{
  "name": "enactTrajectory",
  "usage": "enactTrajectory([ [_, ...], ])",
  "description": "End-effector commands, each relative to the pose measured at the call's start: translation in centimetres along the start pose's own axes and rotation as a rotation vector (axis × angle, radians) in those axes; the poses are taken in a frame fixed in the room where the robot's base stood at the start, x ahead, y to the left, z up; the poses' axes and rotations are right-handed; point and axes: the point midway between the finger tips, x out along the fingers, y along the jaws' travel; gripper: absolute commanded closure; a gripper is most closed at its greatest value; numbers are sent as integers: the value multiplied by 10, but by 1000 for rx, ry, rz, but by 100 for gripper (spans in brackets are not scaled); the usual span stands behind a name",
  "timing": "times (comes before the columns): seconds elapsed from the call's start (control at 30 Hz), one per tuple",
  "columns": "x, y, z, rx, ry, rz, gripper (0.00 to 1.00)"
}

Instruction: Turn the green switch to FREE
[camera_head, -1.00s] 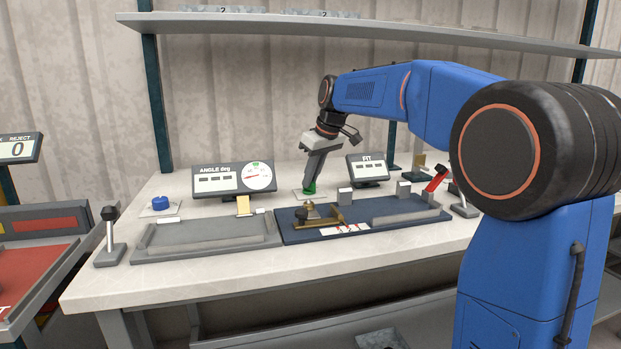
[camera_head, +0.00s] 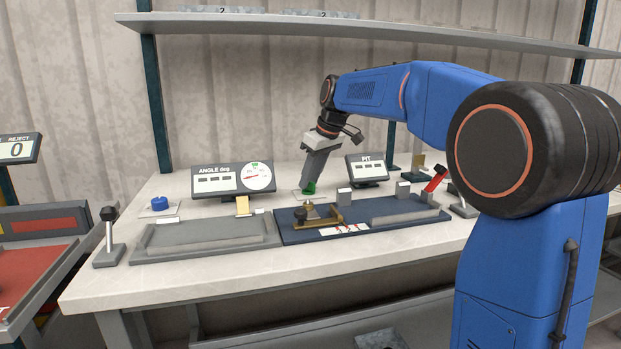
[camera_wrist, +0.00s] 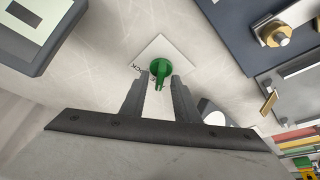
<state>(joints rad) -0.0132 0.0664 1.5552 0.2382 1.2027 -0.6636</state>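The green switch (camera_head: 310,187) sits on a small pale plate on the bench, between the ANGLE display and the FIT display. In the wrist view the green switch (camera_wrist: 160,70) is a round knob with a raised bar handle on a white plate (camera_wrist: 176,55); part of its lettering, ending in "CK", shows to the left of the knob. My gripper (camera_head: 310,183) points down at the switch. In the wrist view my gripper's fingers (camera_wrist: 160,85) stand on either side of the bar, and contact with it cannot be made out. The other lettering is hidden.
A blue knob (camera_head: 160,203) lies to the left. The ANGLE display (camera_head: 233,179) and FIT display (camera_head: 367,169) stand behind. In front are a grey tray (camera_head: 205,238) and a dark blue fixture plate (camera_head: 300,236) with a brass part.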

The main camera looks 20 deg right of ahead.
Motion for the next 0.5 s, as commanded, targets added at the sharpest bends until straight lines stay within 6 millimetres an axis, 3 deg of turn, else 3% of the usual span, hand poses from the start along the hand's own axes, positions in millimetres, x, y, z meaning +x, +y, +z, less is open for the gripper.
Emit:
enactTrajectory([
  [0.27, -9, 0, 0, 0, 2, 1, 72],
  [0.5, -50, 1, 0, 1, 3, 3, 72],
])
